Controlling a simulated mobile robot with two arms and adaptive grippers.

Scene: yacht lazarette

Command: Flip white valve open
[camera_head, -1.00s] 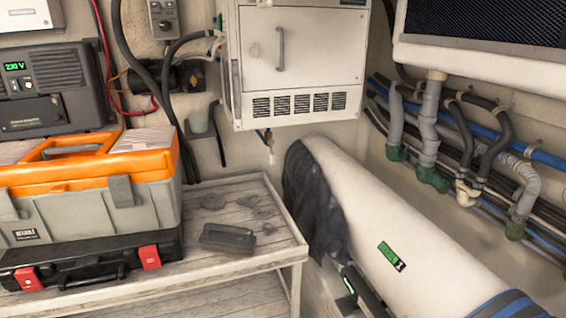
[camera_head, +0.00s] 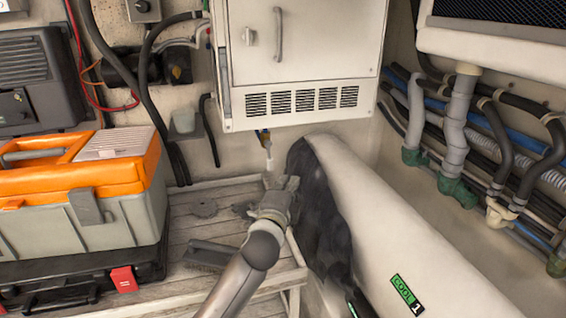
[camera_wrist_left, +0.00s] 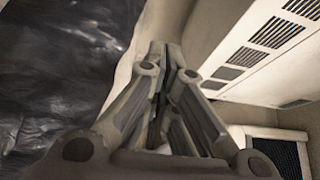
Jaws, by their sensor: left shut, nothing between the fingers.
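My right gripper is not in view.
The white cabinet (camera_head: 305,45) with vents is above the gripper. A white cylinder (camera_head: 400,240) with a dark cloth (camera_head: 318,215) lies to the right. An orange and grey toolbox (camera_head: 115,220) is at left on the bench (camera_head: 180,290). Pipes (camera_head: 455,130) line the right wall.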

